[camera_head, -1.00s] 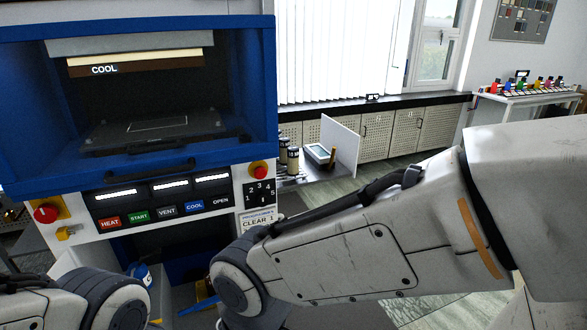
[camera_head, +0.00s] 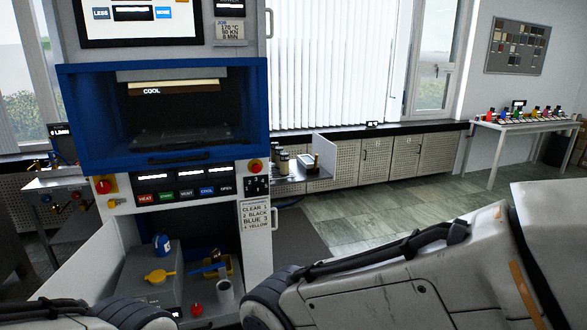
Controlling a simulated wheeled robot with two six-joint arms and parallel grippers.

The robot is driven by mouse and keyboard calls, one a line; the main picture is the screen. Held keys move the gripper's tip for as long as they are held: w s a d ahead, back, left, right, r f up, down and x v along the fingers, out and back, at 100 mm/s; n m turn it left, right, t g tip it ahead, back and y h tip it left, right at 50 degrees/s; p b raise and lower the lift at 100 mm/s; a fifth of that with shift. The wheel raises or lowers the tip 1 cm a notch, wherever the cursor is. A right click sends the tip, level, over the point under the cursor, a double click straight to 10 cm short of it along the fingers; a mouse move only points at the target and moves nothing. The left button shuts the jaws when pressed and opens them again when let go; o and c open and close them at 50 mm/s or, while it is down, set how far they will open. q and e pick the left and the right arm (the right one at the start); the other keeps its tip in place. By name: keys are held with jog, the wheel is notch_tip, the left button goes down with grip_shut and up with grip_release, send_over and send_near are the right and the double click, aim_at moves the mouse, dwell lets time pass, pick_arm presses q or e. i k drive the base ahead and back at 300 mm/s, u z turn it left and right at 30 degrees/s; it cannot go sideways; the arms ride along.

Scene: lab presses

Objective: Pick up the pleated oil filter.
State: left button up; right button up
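I cannot make out a pleated oil filter for certain in the head view. Small dark cylinders with pale tops (camera_head: 283,161) stand on a side shelf right of the press; they are too small to identify. My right arm comes in from the lower right and my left arm shows at the lower left. Both grippers are out of the picture, so I cannot see whether they hold anything.
The blue-framed press (camera_head: 74,120) stands ahead, its chamber marked COOL. Open floor (camera_head: 340,222) lies to the right.

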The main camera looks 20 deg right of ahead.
aim_at(284, 157)
jog(key=z, duration=0.6)
jog(key=i, duration=0.8)
jog(key=z, duration=0.95)
jog(key=i, duration=1.8)
jog(key=u, duration=0.95)
jog(key=i, duration=0.65)
jog(key=u, duration=0.75)
